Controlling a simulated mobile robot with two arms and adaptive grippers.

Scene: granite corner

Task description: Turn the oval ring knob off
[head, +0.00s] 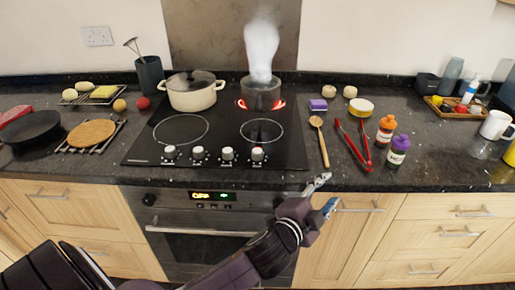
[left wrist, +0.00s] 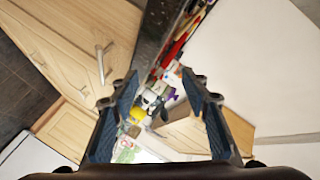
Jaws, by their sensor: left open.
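A row of several white knobs stands along the front of the black cooktop (head: 215,157): a far-left knob (head: 170,152), one beside it (head: 197,153), a third (head: 228,154) and a far-right knob (head: 257,155). I cannot tell which one belongs to the oval ring. The back-right ring (head: 240,103) glows red under a steaming dark pot (head: 262,94). My left gripper (head: 326,194) is open and empty in front of the counter edge, right of and below the far-right knob. Its two spread fingers show in the left wrist view (left wrist: 158,80). My right gripper is out of view.
A cream pot (head: 192,94) stands at the back left of the cooktop. A wooden spoon (head: 320,140), red tongs (head: 354,148) and two spice jars lie or stand right of it. The oven (head: 200,222) is below. The cooktop's front is clear around the knobs.

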